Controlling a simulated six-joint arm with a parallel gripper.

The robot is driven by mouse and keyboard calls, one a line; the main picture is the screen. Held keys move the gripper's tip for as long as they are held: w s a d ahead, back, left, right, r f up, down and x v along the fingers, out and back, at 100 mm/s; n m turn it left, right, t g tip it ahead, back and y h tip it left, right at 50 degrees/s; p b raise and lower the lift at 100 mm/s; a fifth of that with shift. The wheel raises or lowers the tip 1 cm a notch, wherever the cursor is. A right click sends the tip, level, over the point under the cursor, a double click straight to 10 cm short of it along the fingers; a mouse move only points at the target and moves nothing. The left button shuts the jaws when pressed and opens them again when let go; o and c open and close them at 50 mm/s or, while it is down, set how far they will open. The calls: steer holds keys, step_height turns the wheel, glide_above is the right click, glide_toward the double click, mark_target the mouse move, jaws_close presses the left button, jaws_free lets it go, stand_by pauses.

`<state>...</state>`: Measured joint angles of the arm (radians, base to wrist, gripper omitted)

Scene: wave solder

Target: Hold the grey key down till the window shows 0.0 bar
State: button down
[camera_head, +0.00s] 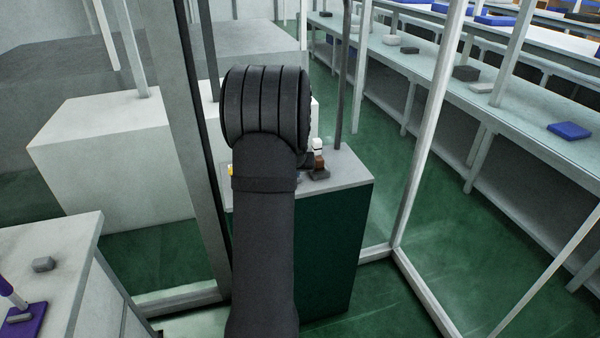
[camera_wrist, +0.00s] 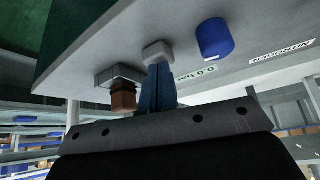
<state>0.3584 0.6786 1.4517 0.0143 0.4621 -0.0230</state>
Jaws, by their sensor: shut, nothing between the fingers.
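In the wrist view, which looks upside down, my gripper (camera_wrist: 158,72) is shut and empty, its blue fingers close together. The fingertips meet the edge of a small pale grey key (camera_wrist: 157,50) on the grey panel (camera_wrist: 105,45). I cannot tell whether they press it or how far down it is. Beside the key is small dark upside-down lettering (camera_wrist: 196,73); zeros seem to show, but I cannot read it surely or tell whether it is the window. In the head view my arm hides the gripper and the key.
A blue round knob (camera_wrist: 214,38) stands beside the key. On the other side is a grey block with a brown part (camera_wrist: 123,97). A NITROGEN label (camera_wrist: 283,50) lies beyond the knob. In the head view the green cabinet (camera_head: 335,240) stands within a metal frame (camera_head: 425,140).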

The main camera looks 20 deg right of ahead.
steer(key=shift+r, duration=2.7)
steer(key=v, duration=1.7)
steer(key=shift+s+r, duration=0.15)
steer(key=shift+s, duration=0.05)
steer(key=x, duration=1.8)
steer(key=shift+a, duration=0.1)
steer(key=v, duration=1.7)
steer(key=shift+r, duration=0.3)
